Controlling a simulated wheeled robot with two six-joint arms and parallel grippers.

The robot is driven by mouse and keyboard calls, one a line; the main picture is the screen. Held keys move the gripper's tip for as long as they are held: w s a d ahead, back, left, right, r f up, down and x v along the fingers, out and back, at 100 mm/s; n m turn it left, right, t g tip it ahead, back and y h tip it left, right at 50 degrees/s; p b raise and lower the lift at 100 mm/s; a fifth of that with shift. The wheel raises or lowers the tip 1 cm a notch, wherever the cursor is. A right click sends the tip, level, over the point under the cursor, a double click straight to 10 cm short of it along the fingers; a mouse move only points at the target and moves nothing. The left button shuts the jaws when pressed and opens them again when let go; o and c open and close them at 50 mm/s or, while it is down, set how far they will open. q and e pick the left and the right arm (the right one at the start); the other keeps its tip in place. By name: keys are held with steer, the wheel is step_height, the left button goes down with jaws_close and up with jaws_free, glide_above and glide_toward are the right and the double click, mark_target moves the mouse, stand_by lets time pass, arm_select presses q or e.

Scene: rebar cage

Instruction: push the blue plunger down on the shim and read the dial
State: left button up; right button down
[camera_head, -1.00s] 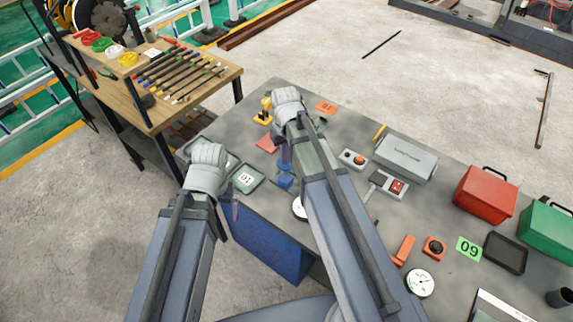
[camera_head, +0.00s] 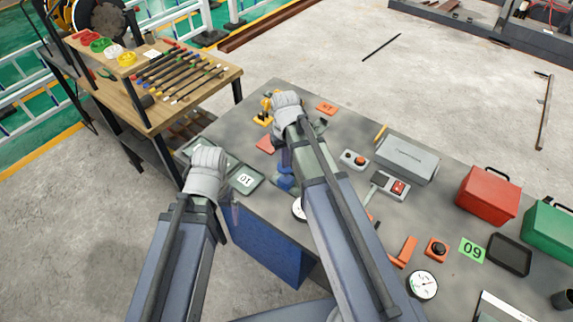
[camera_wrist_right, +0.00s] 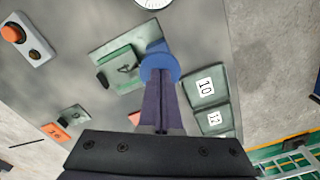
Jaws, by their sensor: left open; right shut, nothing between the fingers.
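The blue plunger (camera_head: 286,182) stands at the table's near edge, and its round blue head (camera_wrist_right: 160,67) shows in the right wrist view beside a green fixture (camera_wrist_right: 122,63). My right gripper (camera_wrist_right: 160,88) is shut and empty, its fingertips over the plunger head; I cannot tell whether they touch it. In the head view its fingers (camera_head: 286,158) are just above the plunger. A white dial (camera_head: 298,208) is partly hidden by my right arm; only its edge (camera_wrist_right: 153,3) shows in the wrist view. My left gripper (camera_head: 234,212) is open beside the table edge. I cannot make out a shim.
Green trays labelled 10 (camera_wrist_right: 205,87) and 12 (camera_wrist_right: 214,118) lie beside the fixture. A yellow-and-black device (camera_head: 264,112) stands behind. A grey box (camera_head: 406,158), a red box (camera_head: 488,194) and another dial (camera_head: 422,285) are to the right. A wooden tool bench (camera_head: 150,90) stands left.

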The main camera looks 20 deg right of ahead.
steer(key=shift+r, duration=0.1)
step_height(320, 180, up, 7)
steer(key=p, duration=0.7)
stand_by(0.5)
steer(key=s+a+f+n+b, duration=0.1)
steer(key=s+a+f+b, duration=0.4)
steer(key=s, duration=0.2)
steer(key=s+a+f+n+h+b, duration=0.1)
steer(key=s+a+f+b, duration=0.3)
steer(key=s, duration=0.3)
steer(key=shift+s+a+f+b, duration=0.15)
steer(key=shift+a+f+b, duration=0.3)
steer(key=shift+a, duration=0.3)
